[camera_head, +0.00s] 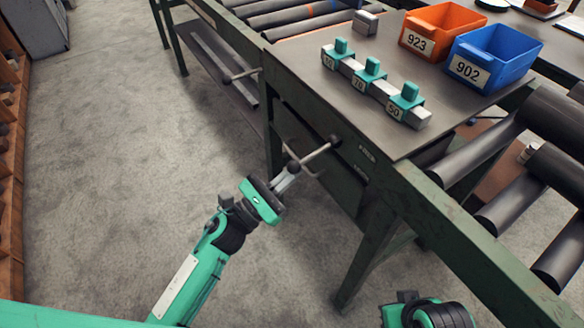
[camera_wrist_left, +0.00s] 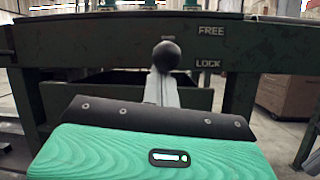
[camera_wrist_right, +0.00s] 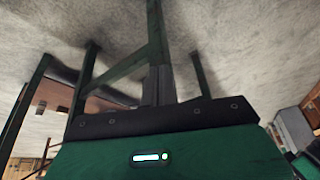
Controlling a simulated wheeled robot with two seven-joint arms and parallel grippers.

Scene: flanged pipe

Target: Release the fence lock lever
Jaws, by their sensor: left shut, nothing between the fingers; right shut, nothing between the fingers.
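The fence lock lever is a rod with a dark ball knob (camera_head: 293,167), standing out from the front of the green bench frame. In the left wrist view the knob (camera_wrist_left: 166,55) is just beyond the fingertips, left of the FREE and LOCK labels (camera_wrist_left: 209,47). My left gripper (camera_head: 287,178) is shut and empty, its tips right at the knob; I cannot tell whether they touch. The fingers hide part of the lever. My right gripper (camera_wrist_right: 160,85) is shut and empty over the floor, away from the lever; its fingers are not clear in the head view.
Another handle (camera_head: 242,75) sticks out farther along the frame. On the bench top (camera_head: 300,62) stand a rail with green numbered blocks (camera_head: 370,71), an orange bin (camera_head: 441,28) and a blue bin (camera_head: 492,52). Rollers (camera_head: 462,157) lie at the right. The floor (camera_head: 120,120) at the left is clear.

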